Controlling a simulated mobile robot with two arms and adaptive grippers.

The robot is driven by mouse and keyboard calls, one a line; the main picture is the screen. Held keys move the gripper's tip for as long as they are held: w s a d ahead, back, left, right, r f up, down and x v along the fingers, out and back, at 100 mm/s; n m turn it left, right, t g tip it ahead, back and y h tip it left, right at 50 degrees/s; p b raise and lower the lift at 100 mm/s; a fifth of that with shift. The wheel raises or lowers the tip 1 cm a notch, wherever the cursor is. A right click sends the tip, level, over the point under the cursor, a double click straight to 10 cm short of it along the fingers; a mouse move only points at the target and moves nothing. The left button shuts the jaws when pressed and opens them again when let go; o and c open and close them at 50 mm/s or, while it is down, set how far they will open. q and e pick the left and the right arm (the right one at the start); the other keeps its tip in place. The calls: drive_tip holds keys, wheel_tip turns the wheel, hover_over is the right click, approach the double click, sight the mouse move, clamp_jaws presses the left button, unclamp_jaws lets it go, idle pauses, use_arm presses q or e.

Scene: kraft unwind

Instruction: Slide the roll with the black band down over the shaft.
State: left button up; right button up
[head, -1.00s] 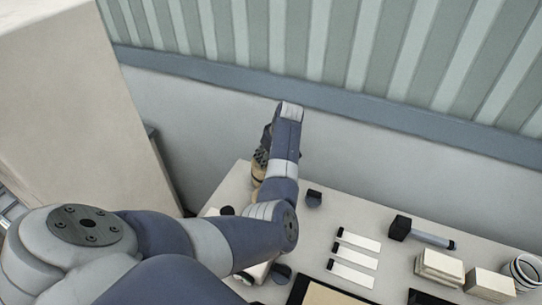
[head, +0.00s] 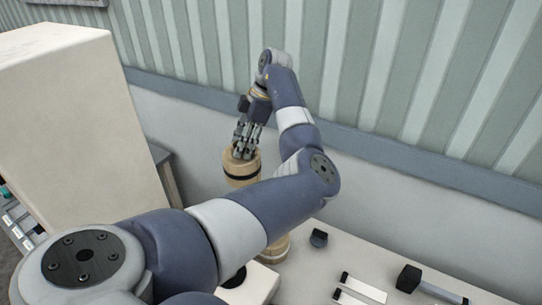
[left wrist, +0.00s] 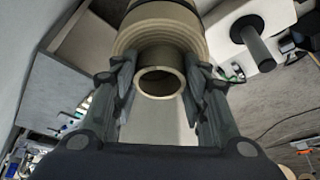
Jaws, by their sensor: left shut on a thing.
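The tan roll with the black band (head: 241,167) is held upright, raised above the table, in the head view. My left gripper (head: 243,150) comes down on its top and is shut on it. In the left wrist view the fingers (left wrist: 160,72) sit on either side of the roll's core ring (left wrist: 160,81), and the roll's layered body (left wrist: 160,32) is beyond. The dark shaft (left wrist: 257,42) stands on a pale block, off to the right of the roll in the wrist view. In the head view my arm hides most of that block. My right gripper is not in view.
Another tan roll (head: 275,249) stands on the table, partly behind my arm. A small dark piece (head: 318,238), white strips (head: 362,289) and a black-headed tool (head: 409,279) lie to the right. A tall beige cabinet (head: 80,130) stands at the left.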

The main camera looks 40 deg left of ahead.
use_arm(q)
drive_tip(key=s+d+r+n+h, duration=0.3)
drive_tip(key=s+d+n, duration=0.4)
drive_tip(key=s+n, duration=0.25)
drive_tip(key=s+d+r+n+h, duration=0.35)
drive_tip(key=s+d+n, duration=0.4)
drive_tip(key=s, duration=0.25)
drive_tip(key=shift+t, duration=0.3)
drive_tip(key=shift+a+f+b, duration=0.15)
drive_tip(key=shift+f+b, duration=1.3)
drive_tip(key=shift+f, duration=0.85)
drive_tip(key=shift+a+f+b, duration=0.2)
drive_tip(key=shift+f+b, duration=1.3)
drive_tip(key=shift+f, duration=0.75)
drive_tip(key=shift+a+f+b, duration=0.15)
drive_tip(key=shift+f+b, duration=1.3)
drive_tip(key=shift+f, duration=0.85)
drive_tip(key=shift+y, duration=0.25)
drive_tip(key=shift+f+b, duration=1.05)
drive_tip(key=shift+f, duration=1.15)
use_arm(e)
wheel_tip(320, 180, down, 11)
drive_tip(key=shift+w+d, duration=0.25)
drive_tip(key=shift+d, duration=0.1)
use_arm(q)
drive_tip(key=shift+f, duration=0.8)
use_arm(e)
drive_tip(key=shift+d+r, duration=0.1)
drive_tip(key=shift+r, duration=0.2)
